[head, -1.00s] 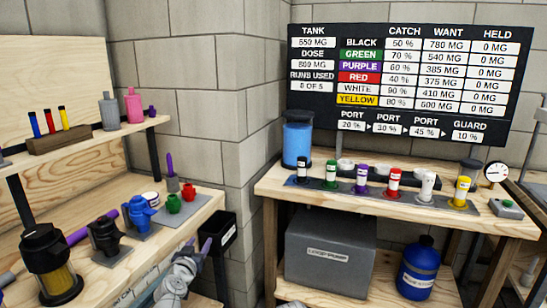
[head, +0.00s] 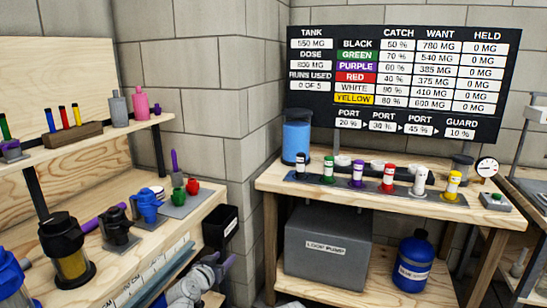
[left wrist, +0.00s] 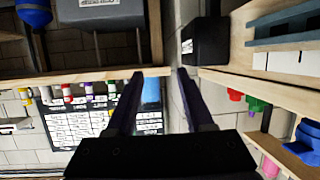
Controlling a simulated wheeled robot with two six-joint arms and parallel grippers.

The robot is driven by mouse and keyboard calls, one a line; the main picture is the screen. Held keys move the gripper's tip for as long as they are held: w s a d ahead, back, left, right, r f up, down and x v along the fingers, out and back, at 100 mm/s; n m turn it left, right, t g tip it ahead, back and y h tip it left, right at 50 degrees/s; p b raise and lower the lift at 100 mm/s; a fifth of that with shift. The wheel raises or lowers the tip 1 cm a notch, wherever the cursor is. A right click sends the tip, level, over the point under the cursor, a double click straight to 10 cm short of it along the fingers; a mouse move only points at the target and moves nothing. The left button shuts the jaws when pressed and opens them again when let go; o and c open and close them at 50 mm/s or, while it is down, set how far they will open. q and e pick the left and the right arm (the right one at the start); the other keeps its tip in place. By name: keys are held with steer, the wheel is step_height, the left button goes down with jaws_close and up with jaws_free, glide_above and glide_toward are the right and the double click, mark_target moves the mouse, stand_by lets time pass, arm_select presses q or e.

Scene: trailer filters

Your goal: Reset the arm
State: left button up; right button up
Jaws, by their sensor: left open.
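My left gripper (head: 222,262) is low in the head view, in front of the gap between the two benches. Its dark purple fingers are apart with nothing between them. In the left wrist view, where the room appears upside down, the open fingers (left wrist: 160,76) point toward the bench edges and touch nothing that I can make out. My right gripper is not in view.
The left bench (head: 135,262) carries a black-and-amber filter housing (head: 70,252) and a blue fitting (head: 147,204). The right bench (head: 290,187) holds a row of coloured cartridges under a wall board (head: 405,80). A black bin (head: 220,228) hangs beside the left bench.

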arm_select(q)
steer(key=s+d+f+m+g, duration=0.2)
steer(key=s+d+f+g, duration=0.6)
steer(key=s+d+f, duration=0.35)
steer(key=s+a+f+g+y, duration=0.25)
steer(key=s+g+y, duration=0.3)
steer(key=s, duration=0.95)
step_height(320, 180, up, 27)
steer(key=p, duration=2.8)
steer(key=shift+d+n+h, duration=0.2)
steer(key=shift+n+h, duration=0.2)
steer(key=shift+h, duration=0.05)
steer(key=shift+s+a+g, duration=0.1)
steer(key=shift+g, duration=0.15)
